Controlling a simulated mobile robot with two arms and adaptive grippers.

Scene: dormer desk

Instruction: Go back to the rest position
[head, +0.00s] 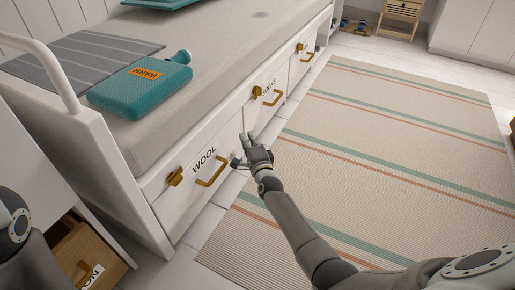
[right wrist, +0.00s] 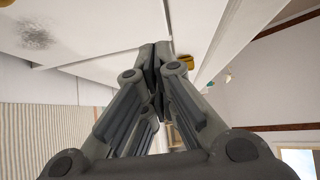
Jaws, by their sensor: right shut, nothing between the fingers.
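My right gripper (head: 250,138) is in front of the white drawer fronts under the daybed, close to the right end of the WOOL drawer (head: 205,165). Its fingers are shut with nothing between them, and they also show together in the right wrist view (right wrist: 154,55). I cannot tell whether the fingertips touch the drawer front. My right arm reaches in from the lower right, over the striped rug. My left gripper is not in view; only part of my left arm shows at the lower left edge.
The WOOL drawer's brass handle (head: 211,171) sticks out left of my right gripper. A teal hot-water bottle (head: 140,86) lies on the mattress (head: 215,62). An open wooden drawer (head: 85,255) stands at the lower left. The striped rug (head: 400,135) is clear on the right.

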